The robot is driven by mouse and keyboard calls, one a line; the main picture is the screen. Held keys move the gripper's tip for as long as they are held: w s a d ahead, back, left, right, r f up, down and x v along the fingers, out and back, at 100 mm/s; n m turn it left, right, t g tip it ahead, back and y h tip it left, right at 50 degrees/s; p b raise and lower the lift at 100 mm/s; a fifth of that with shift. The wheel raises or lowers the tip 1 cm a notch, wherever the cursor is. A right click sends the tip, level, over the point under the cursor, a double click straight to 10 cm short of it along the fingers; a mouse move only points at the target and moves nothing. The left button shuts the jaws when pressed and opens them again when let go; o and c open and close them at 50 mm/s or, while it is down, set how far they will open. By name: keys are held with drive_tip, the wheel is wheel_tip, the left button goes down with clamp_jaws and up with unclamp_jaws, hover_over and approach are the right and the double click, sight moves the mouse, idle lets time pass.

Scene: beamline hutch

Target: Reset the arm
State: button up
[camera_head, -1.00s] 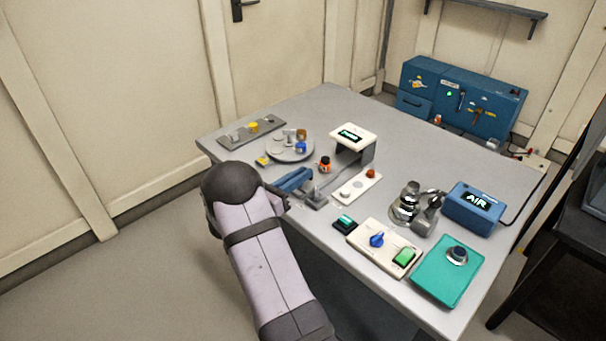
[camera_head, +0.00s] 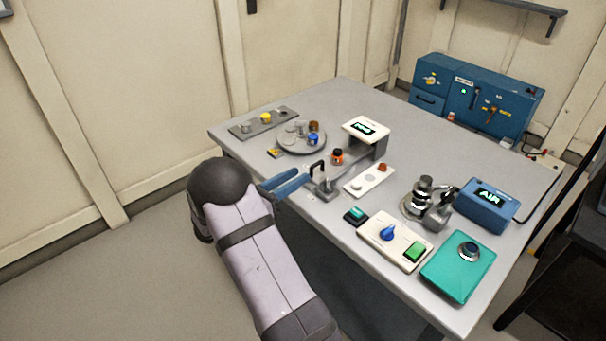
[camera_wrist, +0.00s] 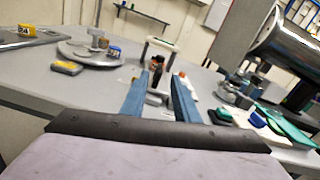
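My gripper (camera_head: 301,177) has two blue fingers and is at the near left edge of the grey table (camera_head: 240,150), just left of a small grey fixture with a black handle (camera_head: 322,182). In the wrist view my gripper (camera_wrist: 160,80) has its fingers apart, with no held object visible between them. A small orange and black object (camera_head: 337,157) stands beyond the fingertips.
A round grey tray (camera_head: 291,148) with small pots is at the table's far left. A white-topped stand (camera_head: 366,129), white button panel (camera_head: 396,241), teal box (camera_head: 459,272), metal fitting (camera_head: 423,195) and blue AIR box (camera_head: 487,205) crowd the right.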

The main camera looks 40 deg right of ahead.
drive_tip(key=shift+a, duration=0.5)
drive_tip(key=s+a+r+m+g+y+p, duration=0.1)
drive_tip(key=s+a+m+g+y+p, duration=0.15)
drive_tip(key=s+a+m+y, duration=0.35)
drive_tip(key=s+a+r+m+g+y+p, duration=0.1)
drive_tip(key=s+a+m+y+p, duration=0.2)
drive_tip(key=s, duration=0.5)
drive_tip(key=s+a+r+m+t+y+p, duration=0.2)
drive_tip(key=s+a+m+y+p, duration=0.25)
drive_tip(key=a, duration=0.55)
drive_tip(key=s+a+r+m+t+y+p, duration=0.1)
drive_tip(key=a+m+t+y+p, duration=0.15)
drive_tip(key=a+m+y, duration=0.55)
wheel_tip(320, 180, down, 11)
drive_tip(key=a+n+g+h+b, duration=0.1)
drive_tip(key=h+b, duration=0.2)
drive_tip(key=b, duration=0.7)
drive_tip(key=shift+a+b, duration=0.3)
drive_tip(key=shift+b, duration=0.05)
